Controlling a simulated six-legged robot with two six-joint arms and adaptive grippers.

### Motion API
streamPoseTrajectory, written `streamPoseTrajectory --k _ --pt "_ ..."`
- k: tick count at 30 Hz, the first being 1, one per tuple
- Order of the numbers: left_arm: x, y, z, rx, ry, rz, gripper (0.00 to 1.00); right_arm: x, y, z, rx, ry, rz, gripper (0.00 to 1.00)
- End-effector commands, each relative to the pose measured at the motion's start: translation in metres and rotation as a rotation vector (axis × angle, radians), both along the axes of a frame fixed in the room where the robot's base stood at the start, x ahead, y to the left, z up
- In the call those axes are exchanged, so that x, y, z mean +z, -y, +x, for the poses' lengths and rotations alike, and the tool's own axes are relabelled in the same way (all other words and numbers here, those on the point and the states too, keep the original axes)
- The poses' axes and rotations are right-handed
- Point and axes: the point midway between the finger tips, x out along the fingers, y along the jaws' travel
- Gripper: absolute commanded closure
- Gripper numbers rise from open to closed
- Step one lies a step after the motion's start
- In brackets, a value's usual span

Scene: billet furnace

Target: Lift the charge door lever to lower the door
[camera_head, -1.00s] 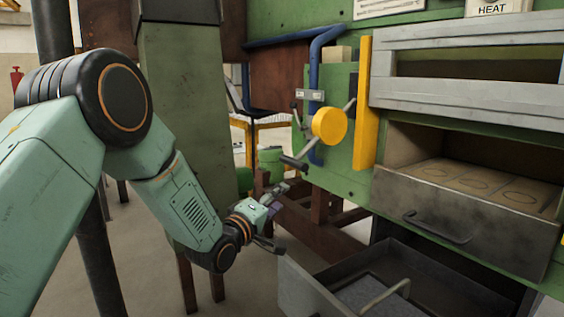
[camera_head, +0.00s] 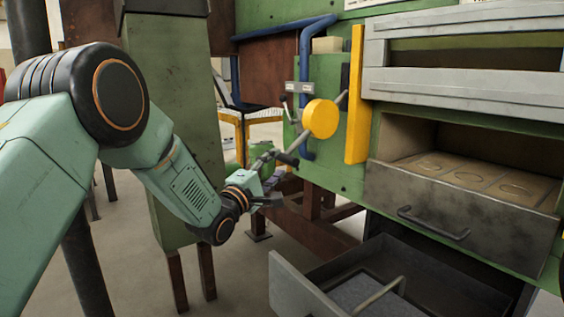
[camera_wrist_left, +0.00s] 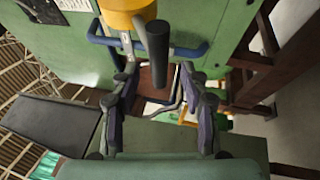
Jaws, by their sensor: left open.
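The charge door lever has a round yellow hub (camera_head: 320,118) on the green furnace panel. Its dark cylindrical grip (camera_head: 287,158) sticks out below and left of the hub. My left gripper (camera_head: 271,180) is open and empty, just below and left of the grip. Its two fingers (camera_wrist_left: 158,78) stand apart on either side of the grip's line of sight. I cannot tell whether they touch it. My right gripper is out of view.
A yellow vertical bar (camera_head: 356,95) and blue pipes (camera_head: 306,75) flank the lever. An open lower drawer (camera_head: 300,290) juts out below right, under a grey front with a handle (camera_head: 433,224). A green post (camera_head: 170,90) stands behind my left arm.

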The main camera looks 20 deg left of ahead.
Motion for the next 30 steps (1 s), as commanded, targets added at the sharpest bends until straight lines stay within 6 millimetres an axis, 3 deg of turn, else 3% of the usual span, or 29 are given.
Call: streamPoseTrajectory --k 9,21,30 --pt "0.007 0.008 0.037 0.001 0.0 0.001 0.55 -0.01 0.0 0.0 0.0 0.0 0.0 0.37" --pt "0.009 0.009 0.043 0.002 -0.001 0.001 0.55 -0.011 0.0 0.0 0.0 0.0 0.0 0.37" --pt "0.009 0.009 0.043 0.002 -0.002 0.001 0.79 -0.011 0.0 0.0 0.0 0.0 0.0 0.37"
